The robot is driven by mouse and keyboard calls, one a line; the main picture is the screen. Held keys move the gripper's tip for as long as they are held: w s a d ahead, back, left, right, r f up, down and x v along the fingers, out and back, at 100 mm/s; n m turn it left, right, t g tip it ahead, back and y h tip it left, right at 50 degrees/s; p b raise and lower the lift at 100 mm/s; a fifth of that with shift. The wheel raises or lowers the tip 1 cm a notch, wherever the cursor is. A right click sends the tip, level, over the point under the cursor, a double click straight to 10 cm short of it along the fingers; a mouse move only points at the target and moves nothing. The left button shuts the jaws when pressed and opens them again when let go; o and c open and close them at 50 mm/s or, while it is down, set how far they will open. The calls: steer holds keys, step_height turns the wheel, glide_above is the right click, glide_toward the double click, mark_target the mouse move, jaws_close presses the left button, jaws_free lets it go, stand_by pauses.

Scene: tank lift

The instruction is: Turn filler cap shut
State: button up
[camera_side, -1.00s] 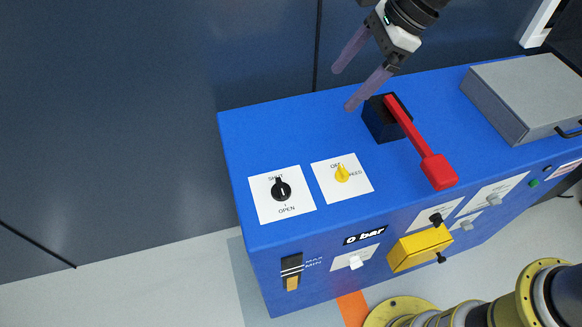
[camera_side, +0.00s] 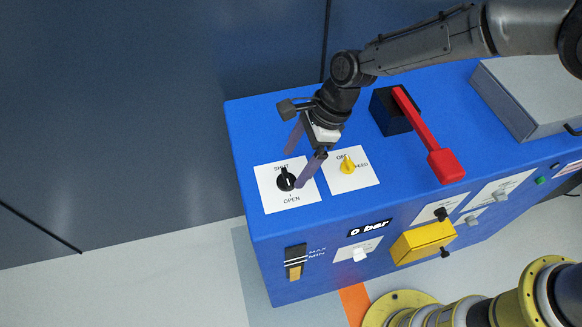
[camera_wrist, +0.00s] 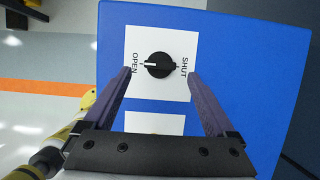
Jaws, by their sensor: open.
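The filler cap is a black round knob (camera_side: 286,181) on a white plate marked SHUT and OPEN, at the left end of the blue cabinet top. In the wrist view the knob (camera_wrist: 160,66) shows a white line on its OPEN side. My gripper (camera_side: 295,168) is open, its two purple fingers apart and empty. In the wrist view my gripper (camera_wrist: 160,73) has one finger toward the OPEN side and one toward the SHUT side, with the knob between and just beyond the tips. I see no contact with the knob.
A yellow knob (camera_side: 347,166) on a second white plate sits close beside. A red lever (camera_side: 425,134) on a black block stands further right, with a grey box (camera_side: 520,98) beyond. A yellow box (camera_side: 420,242) juts from the cabinet front.

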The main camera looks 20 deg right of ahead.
mark_target(288, 176)
steer(key=shift+x, duration=1.7)
steer(key=shift+r, duration=0.1)
steer(key=c, duration=1.4)
